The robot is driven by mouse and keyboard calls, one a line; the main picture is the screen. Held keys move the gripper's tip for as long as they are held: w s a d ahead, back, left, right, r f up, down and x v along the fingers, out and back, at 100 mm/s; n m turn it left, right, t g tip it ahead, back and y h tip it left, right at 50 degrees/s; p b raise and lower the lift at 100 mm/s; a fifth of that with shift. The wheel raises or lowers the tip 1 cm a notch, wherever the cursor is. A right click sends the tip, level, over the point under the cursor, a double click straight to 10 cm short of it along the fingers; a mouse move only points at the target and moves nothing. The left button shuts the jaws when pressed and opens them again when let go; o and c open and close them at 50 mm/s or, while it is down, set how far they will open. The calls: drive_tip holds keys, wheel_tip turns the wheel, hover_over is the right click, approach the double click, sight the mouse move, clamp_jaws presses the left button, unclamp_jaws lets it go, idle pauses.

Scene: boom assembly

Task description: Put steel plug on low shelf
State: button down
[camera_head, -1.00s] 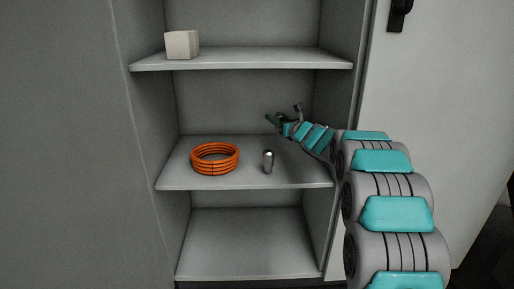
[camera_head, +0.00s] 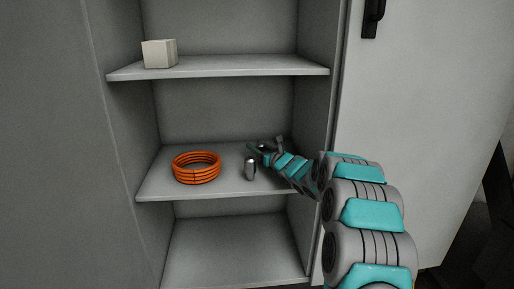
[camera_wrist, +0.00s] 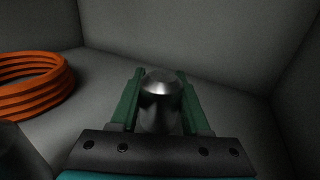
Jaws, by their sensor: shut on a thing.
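The steel plug (camera_head: 250,168) is a short shiny metal cylinder with a rounded top. It is upright at the middle shelf (camera_head: 222,186) of the cabinet, right of an orange coil. My gripper (camera_head: 262,149) reaches in from the right and meets the plug. In the wrist view the plug (camera_wrist: 160,98) sits between the two green fingers (camera_wrist: 160,108), which are shut on it. I cannot tell whether its base touches the shelf. The low shelf (camera_head: 235,250) is the bottom compartment, and its visible surface is bare.
The orange coil (camera_head: 196,168) lies left of the plug and also shows in the wrist view (camera_wrist: 35,85). A pale block (camera_head: 159,54) stands on the top shelf (camera_head: 220,70). The cabinet's right wall is close to my arm. An open door (camera_head: 430,130) stands at the right.

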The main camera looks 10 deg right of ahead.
drive_tip(key=shift+f, duration=0.15)
drive_tip(key=shift+c, duration=1.9)
unclamp_jaws()
drive_tip(key=shift+r+p, duration=0.3)
drive_tip(key=shift+p, duration=0.05)
drive_tip(key=b+v, duration=0.1)
drive_tip(key=v, duration=1.1)
drive_tip(key=shift+f+b, duration=0.15)
drive_tip(key=shift+b, duration=0.15)
